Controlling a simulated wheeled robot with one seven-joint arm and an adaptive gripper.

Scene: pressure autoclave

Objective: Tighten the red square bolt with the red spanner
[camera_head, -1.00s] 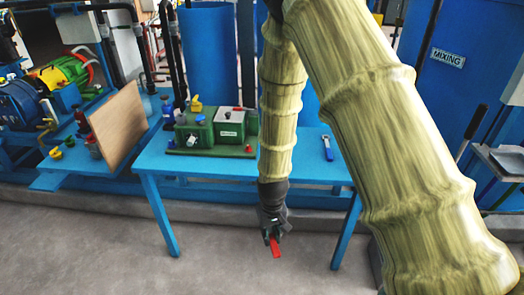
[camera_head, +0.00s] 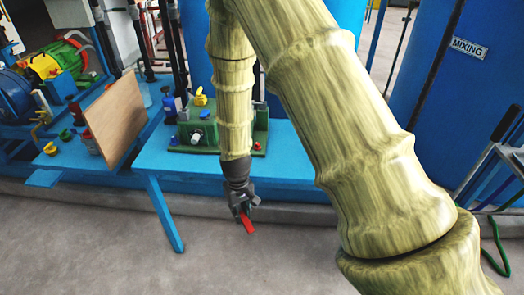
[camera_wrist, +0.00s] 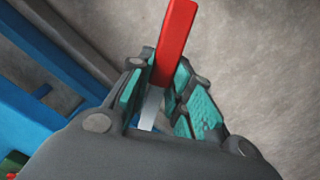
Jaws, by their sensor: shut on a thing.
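My gripper (camera_head: 242,205) is shut on the red spanner (camera_head: 248,225) in front of the blue table, pointing down over the floor. In the wrist view the spanner's red handle (camera_wrist: 177,40) stands out from between the teal pads of my gripper (camera_wrist: 168,95), with a pale metal part lower between them. A small red piece (camera_head: 258,146) shows at the right end of the green block's base; its shape is too small to tell, so I cannot say whether it is the red square bolt. My arm hides part of the green block.
The blue table (camera_head: 290,160) carries the green block (camera_head: 190,135) with a yellow knob (camera_head: 200,97) and a blue bottle (camera_head: 169,105). A wooden board (camera_head: 115,120) stands at left. Blue tanks rise behind. The floor (camera_head: 90,240) in front is clear.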

